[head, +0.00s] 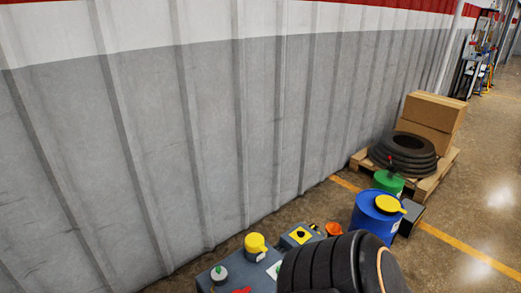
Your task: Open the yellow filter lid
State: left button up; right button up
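A second yellow lid-like piece (388,203) lies on top of a blue drum (368,221) farther right, with a tab sticking out to the right. I cannot tell from this view which of the two is the filter lid. The yellow cap looks seated on its cylinder. Neither of my grippers shows in the head view.
A large dark ribbed round object (322,264) blocks the bottom centre. A green container (388,182), pallet with tires (404,153) and cardboard boxes (435,108) stand behind. A wall runs along the left; floor is clear at right.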

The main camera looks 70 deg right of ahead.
aim_at(254, 242)
jog(key=k+l, duration=0.15)
jog(key=l, duration=0.2)
jog(key=k+l, duration=0.1)
jog(key=l, duration=0.25)
jog(key=k+l, duration=0.15)
jog(key=l, duration=0.2)
jog(key=k+l+u, duration=0.1)
jog(key=l, duration=0.25)
jog(key=k+l, duration=0.15)
jog(key=l, duration=0.2)
